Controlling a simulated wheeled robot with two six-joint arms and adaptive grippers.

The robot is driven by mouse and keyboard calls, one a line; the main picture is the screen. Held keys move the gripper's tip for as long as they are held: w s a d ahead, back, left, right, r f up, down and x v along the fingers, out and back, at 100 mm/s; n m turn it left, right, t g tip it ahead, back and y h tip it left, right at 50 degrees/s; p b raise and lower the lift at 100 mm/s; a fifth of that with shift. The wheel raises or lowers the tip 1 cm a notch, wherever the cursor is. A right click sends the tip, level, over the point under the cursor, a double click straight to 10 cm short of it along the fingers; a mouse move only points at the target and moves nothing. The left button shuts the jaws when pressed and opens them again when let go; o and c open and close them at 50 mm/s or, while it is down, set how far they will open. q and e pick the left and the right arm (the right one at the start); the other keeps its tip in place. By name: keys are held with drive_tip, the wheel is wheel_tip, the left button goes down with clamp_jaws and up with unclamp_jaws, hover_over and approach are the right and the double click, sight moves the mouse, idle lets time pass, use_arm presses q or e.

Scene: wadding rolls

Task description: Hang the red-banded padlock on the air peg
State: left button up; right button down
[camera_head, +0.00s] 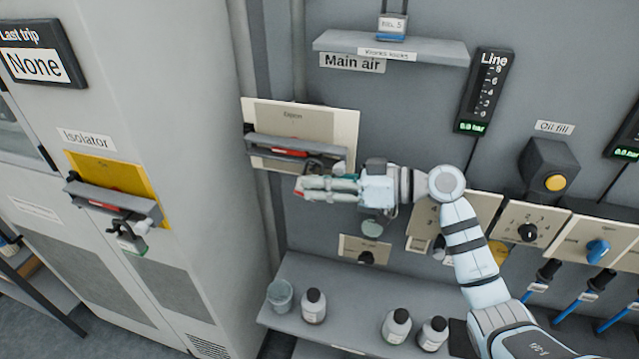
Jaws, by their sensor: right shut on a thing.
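My right gripper (314,188) is shut, its fingers pointing left, just below and in front of the air panel (343,122) under the "Main air" label. A small red part at its fingertips looks like the red-banded padlock (300,187); the fingers hide most of it. The air panel carries a grey bar with a red handle (283,151). A dark fitting at the bar's right end, just above the fingers, looks like the air peg (316,165). I cannot tell whether padlock and peg touch. My left gripper is not in view.
A blue-banded padlock (392,27) stands on the upper shelf (440,51). A padlock with some green (130,240) hangs at the yellow isolator panel (90,171) on the left cabinet. Bottles (313,306) and a cup (280,295) stand on the lower shelf (345,323).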

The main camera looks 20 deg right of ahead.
drive_tip(key=c, duration=1.4)
unclamp_jaws()
drive_tip(key=shift+d, duration=0.1)
